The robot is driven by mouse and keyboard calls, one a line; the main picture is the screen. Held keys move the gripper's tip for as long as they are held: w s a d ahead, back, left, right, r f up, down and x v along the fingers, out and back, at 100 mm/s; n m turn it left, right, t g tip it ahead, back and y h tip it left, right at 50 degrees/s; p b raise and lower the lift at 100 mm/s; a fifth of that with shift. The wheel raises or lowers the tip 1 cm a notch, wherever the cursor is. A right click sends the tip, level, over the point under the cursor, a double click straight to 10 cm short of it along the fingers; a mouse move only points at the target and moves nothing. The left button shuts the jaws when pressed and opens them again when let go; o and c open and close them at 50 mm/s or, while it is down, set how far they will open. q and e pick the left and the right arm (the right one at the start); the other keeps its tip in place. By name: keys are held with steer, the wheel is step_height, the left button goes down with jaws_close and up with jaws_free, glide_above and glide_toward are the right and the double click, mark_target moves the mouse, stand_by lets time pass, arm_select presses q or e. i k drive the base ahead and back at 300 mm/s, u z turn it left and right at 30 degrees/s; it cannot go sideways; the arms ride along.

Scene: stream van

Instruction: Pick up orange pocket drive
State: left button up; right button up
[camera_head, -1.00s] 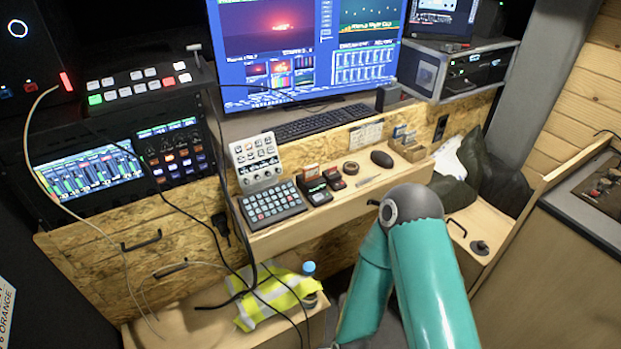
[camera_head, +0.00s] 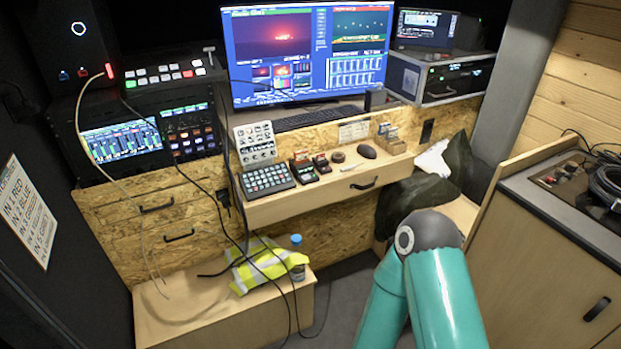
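A small item with an orange top (camera_head: 301,157), which may be the orange pocket drive, sits on the narrow wooden desk (camera_head: 330,190) right of the dark button pad. It is too small to tell for certain. A similar dark device with a reddish top (camera_head: 321,161) stands just right of it. Neither gripper is in view. Only teal links of one of my arms show at the lower right, well in front of the desk and apart from these items.
A button pad (camera_head: 267,179), keyboard (camera_head: 318,117), tape roll (camera_head: 338,157) and mouse (camera_head: 367,151) share the desk. Below, a yellow vest (camera_head: 258,268) and bottle (camera_head: 297,262) rest on a wooden box (camera_head: 185,310). Cables hang before the desk's left end. A counter (camera_head: 560,200) stands right.

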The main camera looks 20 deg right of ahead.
mark_target(300, 157)
steer(key=k, duration=0.4)
steer(key=z, duration=0.6)
steer(key=i, duration=0.75)
steer(key=z, duration=0.6)
steer(key=i, duration=1.3)
steer(key=u, duration=0.8)
